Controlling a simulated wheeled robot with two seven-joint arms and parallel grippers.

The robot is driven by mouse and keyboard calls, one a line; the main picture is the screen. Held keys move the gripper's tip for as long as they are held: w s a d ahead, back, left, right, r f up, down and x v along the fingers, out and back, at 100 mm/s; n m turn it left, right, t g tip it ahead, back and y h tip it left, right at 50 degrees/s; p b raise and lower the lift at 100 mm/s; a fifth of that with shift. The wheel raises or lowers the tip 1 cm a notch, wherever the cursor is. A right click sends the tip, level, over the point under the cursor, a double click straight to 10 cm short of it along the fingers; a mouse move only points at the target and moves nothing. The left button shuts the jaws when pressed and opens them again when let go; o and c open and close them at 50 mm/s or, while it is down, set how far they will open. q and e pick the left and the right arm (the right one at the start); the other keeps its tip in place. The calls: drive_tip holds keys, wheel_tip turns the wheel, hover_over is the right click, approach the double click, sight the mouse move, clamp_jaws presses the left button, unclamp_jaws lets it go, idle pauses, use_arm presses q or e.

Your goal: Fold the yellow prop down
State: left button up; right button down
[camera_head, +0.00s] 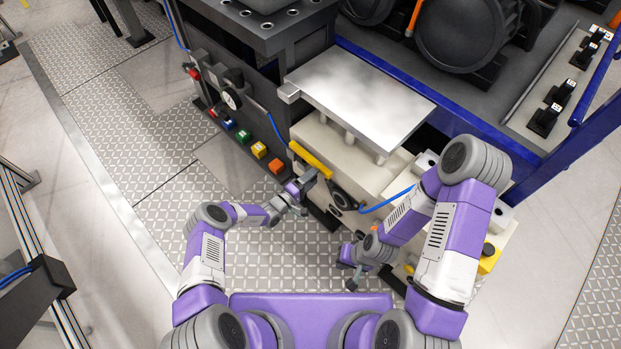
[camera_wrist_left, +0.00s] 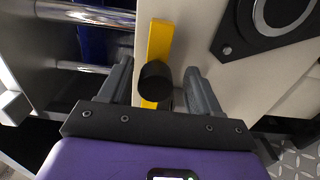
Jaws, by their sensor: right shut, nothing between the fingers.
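The yellow prop (camera_head: 311,159) is a slim bar along the near upper edge of the beige unit, under the metal lid plate (camera_head: 360,95). In the left wrist view the yellow prop (camera_wrist_left: 160,42) runs up the picture, with a black round knob (camera_wrist_left: 156,80) at its lower part. My left gripper (camera_head: 303,186) is at the prop's near side; in the wrist view its fingers (camera_wrist_left: 158,88) are open, one on each side of the knob, with gaps visible. My right gripper (camera_head: 349,275) is shut and empty, low in front of the unit.
The lid plate stands raised on posts above the beige unit (camera_head: 345,155). A blue cable (camera_head: 385,203) runs near my right arm. Colored buttons (camera_head: 259,149) line the dark cabinet to the left. A round black fitting (camera_wrist_left: 283,12) is beside the prop. Patterned floor (camera_head: 120,130) at left is clear.

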use_arm(q)
drive_tip(key=shift+s+a+r, duration=0.1)
drive_tip(key=shift+a, duration=0.15)
drive_tip(key=p+v, duration=0.2)
drive_tip(key=v, duration=0.5)
drive_tip(key=shift+p, duration=0.4)
drive_tip(key=shift+s, duration=0.1)
